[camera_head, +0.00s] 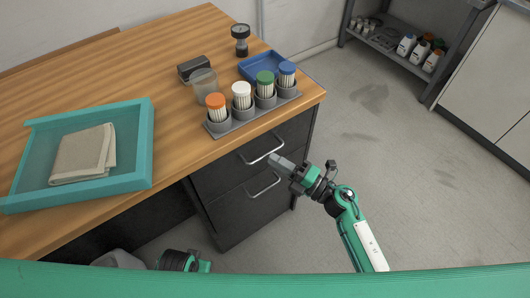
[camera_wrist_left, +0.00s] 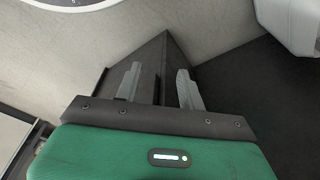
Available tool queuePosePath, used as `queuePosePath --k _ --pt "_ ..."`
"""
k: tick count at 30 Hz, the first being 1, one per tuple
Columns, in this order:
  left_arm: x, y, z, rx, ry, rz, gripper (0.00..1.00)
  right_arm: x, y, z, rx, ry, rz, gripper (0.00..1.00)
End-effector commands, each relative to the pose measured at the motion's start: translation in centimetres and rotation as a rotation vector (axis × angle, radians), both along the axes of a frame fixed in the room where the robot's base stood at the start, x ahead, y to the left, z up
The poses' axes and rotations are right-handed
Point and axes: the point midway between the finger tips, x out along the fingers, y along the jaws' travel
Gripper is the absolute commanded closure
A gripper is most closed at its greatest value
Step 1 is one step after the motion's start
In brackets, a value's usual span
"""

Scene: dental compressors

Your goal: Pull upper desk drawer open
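The dark desk cabinet has two drawers. The upper drawer (camera_head: 235,166) looks shut, with its pale bar handle (camera_head: 262,154) across the front. My right gripper (camera_head: 274,158) is at the right part of this handle, pointing left at it. Its grey fingers look close together; I cannot tell whether they touch or enclose the handle. The lower drawer (camera_head: 240,211) has a similar handle (camera_head: 263,186) below and looks shut. My left gripper (camera_wrist_left: 158,82) is open and empty in the left wrist view, away from the drawers.
On the wooden desk (camera_head: 135,62) are a teal tray (camera_head: 140,172) with a folded cloth (camera_head: 84,155), a grey rack (camera_head: 243,121) of several capped containers, a blue tray (camera_head: 258,64) and a clear cup (camera_head: 204,84). The floor (camera_head: 390,175) right of the cabinet is clear.

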Motion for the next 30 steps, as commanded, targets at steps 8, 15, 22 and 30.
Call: queuePosePath --k 8,15,22,30 --pt "-0.3 0.0 -0.6 0.002 0.010 0.000 0.60 1.9 3.1 0.6 0.001 0.001 0.000 0.80" --pt "-0.5 0.1 -1.1 0.003 0.016 0.000 0.60 2.2 3.7 0.7 0.001 0.001 0.000 0.80" --pt "-0.3 0.0 -1.0 0.002 0.012 0.000 0.60 2.2 3.6 0.7 0.001 0.001 0.000 0.98" --pt "0.1 0.0 -0.7 0.002 0.004 -0.001 0.60 2.1 3.6 0.7 0.000 0.001 0.000 1.00"
